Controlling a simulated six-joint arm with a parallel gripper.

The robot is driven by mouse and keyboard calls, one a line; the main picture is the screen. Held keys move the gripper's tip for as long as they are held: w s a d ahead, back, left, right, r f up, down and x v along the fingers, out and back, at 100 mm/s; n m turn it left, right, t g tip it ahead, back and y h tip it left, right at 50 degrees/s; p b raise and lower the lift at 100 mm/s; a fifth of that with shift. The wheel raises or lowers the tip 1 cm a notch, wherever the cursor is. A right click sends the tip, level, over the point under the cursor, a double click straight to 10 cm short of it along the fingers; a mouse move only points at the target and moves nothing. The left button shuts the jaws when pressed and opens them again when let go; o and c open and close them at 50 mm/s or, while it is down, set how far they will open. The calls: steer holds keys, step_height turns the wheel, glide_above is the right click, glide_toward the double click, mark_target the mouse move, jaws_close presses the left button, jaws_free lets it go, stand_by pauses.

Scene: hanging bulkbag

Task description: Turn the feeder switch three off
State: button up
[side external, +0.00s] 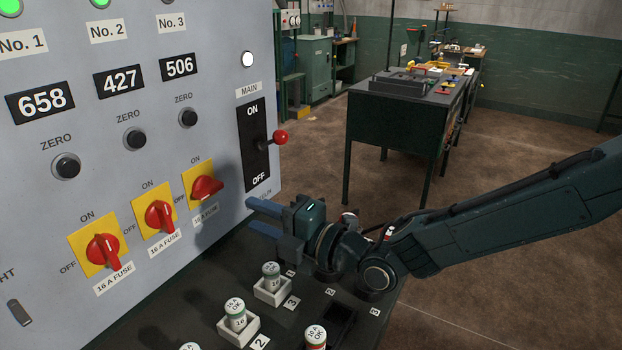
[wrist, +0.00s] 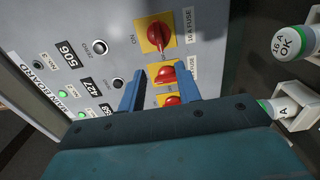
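Feeder switch three is a red rotary knob (side external: 205,187) on a yellow plate, under the 506 display on the grey panel. Its handle lies roughly sideways, with ON printed above it and OFF to its left. In the wrist view this knob (wrist: 157,34) is at the top of the row, beyond the fingertips. My gripper (side external: 249,213) is right of and a little below the switch, its two blue fingers apart and pointing at the panel. In the wrist view my gripper (wrist: 154,76) is open, with nothing held. Neither finger appears to touch the switch.
Two more red knobs, switch two (side external: 159,216) and switch one (side external: 103,250), sit to the left with handles pointing down. The main lever's red ball (side external: 281,137) sticks out above my gripper. Several fuses, including one (side external: 271,276) in a white holder, stand on the ledge below.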

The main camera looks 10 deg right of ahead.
steer(key=shift+v, duration=1.35)
steer(key=shift+w+d, duration=0.1)
